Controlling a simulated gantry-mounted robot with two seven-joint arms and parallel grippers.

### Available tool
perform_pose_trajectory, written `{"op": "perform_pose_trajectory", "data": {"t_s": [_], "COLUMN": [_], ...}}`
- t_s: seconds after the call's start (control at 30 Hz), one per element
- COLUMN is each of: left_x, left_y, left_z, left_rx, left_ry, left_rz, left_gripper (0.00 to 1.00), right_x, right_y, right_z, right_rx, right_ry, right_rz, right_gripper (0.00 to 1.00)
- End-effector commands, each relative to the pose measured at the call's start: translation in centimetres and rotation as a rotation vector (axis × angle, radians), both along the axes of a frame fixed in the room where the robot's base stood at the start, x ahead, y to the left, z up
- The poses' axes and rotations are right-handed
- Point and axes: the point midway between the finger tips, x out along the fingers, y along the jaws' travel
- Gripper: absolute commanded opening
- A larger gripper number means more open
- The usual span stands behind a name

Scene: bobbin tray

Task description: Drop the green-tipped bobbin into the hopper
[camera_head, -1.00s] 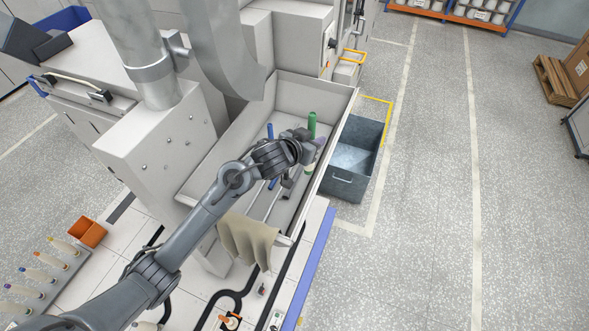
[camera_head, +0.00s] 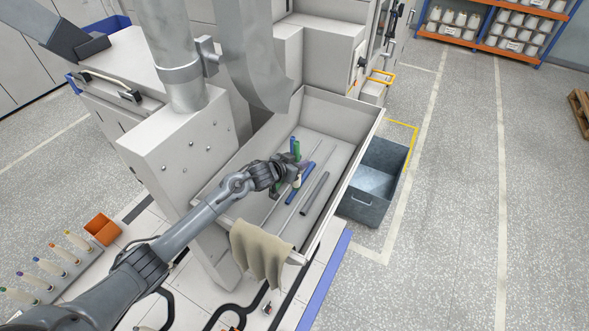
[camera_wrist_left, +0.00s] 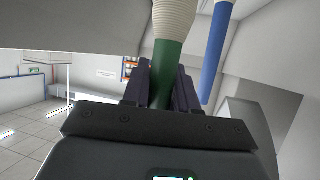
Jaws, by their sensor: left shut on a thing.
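My left gripper (camera_head: 293,168) is over the large pale open trough (camera_head: 345,150), which looks like the hopper. It is shut on the green-tipped bobbin (camera_head: 297,150), whose green end sticks up above the fingers and whose cream winding shows just below them. In the left wrist view the green part of the bobbin (camera_wrist_left: 168,62) stands between the dark fingers, with the cream winding beyond. Blue, green and grey tubes lie in the trough, including a grey tube (camera_head: 314,193). Whether the bobbin touches them is unclear. My right gripper is not in view.
A beige cloth (camera_head: 262,252) hangs over the trough's near edge. A grey metal bin (camera_head: 372,180) stands at its right. An orange box (camera_head: 103,228) and a rack of several colour-tipped bobbins are at the lower left. A metal duct (camera_head: 250,60) hangs above the trough's left side.

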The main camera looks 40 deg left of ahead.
Motion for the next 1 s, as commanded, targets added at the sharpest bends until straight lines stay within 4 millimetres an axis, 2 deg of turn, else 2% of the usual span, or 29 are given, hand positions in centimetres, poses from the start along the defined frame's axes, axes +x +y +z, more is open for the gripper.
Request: {"op": "perform_pose_trajectory", "data": {"t_s": [0.1,0.23,0.37,0.63,1.0], "left_x": [0.2,0.3,0.3,0.3,0.3], "left_y": [1.4,2.0,2.2,2.1,2.1], "left_z": [-0.8,-1.3,-1.9,-4.9,-5.4], "left_rx": [0.0,0.0,-0.001,-0.001,0.0], "left_ry": [0.001,0.0,0.002,0.0,0.0], "left_rz": [0.0,-0.001,0.0,0.0,-0.001], "left_gripper": [0.0,0.0,0.0,0.0,0.0], "right_x": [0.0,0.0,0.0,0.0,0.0], "right_y": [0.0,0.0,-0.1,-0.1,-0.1], "right_z": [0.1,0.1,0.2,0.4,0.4], "right_rx": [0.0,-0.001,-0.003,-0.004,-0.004], "right_ry": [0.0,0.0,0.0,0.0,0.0], "right_rz": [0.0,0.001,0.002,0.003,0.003], "right_gripper": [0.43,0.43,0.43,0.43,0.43]}}
